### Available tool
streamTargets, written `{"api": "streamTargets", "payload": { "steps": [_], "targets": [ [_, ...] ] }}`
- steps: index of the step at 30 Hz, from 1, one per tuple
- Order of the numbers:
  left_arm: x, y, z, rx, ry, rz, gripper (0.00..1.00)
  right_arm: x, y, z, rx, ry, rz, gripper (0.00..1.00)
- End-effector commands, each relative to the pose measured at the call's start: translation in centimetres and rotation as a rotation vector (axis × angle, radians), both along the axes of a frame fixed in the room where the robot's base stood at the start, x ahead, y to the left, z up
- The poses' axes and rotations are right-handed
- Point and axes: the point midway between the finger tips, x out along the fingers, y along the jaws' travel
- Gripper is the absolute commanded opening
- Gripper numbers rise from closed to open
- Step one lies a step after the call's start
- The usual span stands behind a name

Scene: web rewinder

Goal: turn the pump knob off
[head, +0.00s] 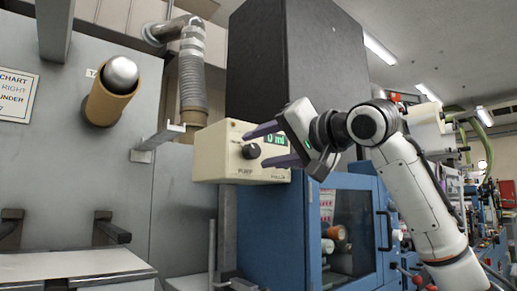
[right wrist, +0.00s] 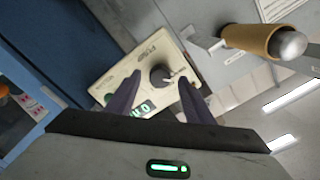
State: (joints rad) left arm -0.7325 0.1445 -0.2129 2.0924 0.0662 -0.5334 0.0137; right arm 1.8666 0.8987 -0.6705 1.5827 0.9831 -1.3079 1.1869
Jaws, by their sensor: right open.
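The pump box (head: 215,160) is cream-coloured, with a black round knob (head: 251,151) on its front and a small green display (head: 276,139). In the right wrist view the knob (right wrist: 160,75) has a pale pointer mark, and part of the display (right wrist: 142,109) shows. My right gripper (head: 257,147) is open, with its two dark fingers reaching toward the box front, one above and one below the knob. In the right wrist view the fingers lie either side of the knob. Whether they touch it I cannot tell. My left gripper is not in view.
A blue cabinet (head: 270,222) with a window stands below and behind the box. A metal bracket (head: 158,140) and a tan roll on a shaft (head: 105,104) stick out at the left. A grey hose (head: 193,75) runs down behind the box.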

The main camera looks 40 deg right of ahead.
Motion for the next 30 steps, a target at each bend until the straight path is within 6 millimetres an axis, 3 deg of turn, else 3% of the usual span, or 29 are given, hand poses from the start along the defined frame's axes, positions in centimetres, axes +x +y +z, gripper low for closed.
{"api": "streamTargets", "payload": {
  "steps": [6,14,21,30],
  "targets": [
    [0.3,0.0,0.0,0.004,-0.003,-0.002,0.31,1.6,0.1,0.0,0.0,0.0,-0.001,0.48],
    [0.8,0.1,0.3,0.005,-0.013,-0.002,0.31,1.7,0.1,0.0,-0.001,-0.001,-0.001,0.48],
    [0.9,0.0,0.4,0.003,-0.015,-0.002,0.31,1.6,0.1,0.0,-0.001,-0.001,-0.001,0.07],
    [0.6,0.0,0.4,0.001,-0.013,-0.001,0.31,1.7,0.2,0.0,0.036,0.003,0.001,0.07]
  ]
}}
